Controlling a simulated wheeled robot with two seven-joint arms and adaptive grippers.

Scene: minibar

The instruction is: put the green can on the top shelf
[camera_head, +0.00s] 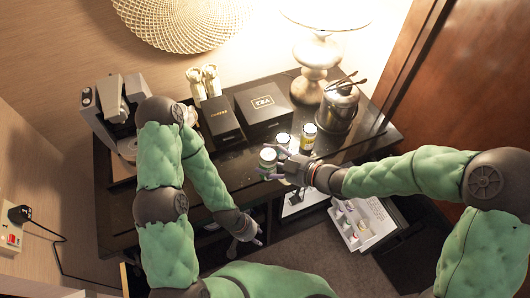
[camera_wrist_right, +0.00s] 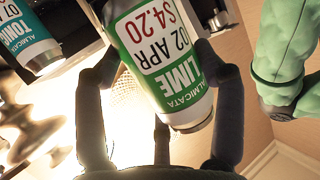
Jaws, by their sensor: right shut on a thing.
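The green can (camera_wrist_right: 165,65), with a white and green "LIME" label, is between the dark fingers of my right gripper (camera_wrist_right: 160,105) in the right wrist view. It looks tilted there. In the head view my right gripper (camera_head: 275,170) is at the front edge of the dark counter, with its fingers at a can (camera_head: 268,156). My left gripper (camera_head: 256,239) hangs lower, in front of the cabinet, apart from the cans; its finger opening is too small to judge. The top shelf cannot be made out clearly behind my arms and the counter.
Two other cans, one pale (camera_head: 283,140) and one yellowish (camera_head: 308,137), stand on the counter (camera_head: 240,175). A teal tonic can (camera_wrist_right: 30,40) shows in the wrist view. Behind are black boxes (camera_head: 263,102), an ice bucket (camera_head: 338,107) and a lamp (camera_head: 315,55). A low white rack (camera_head: 362,224) sits below right.

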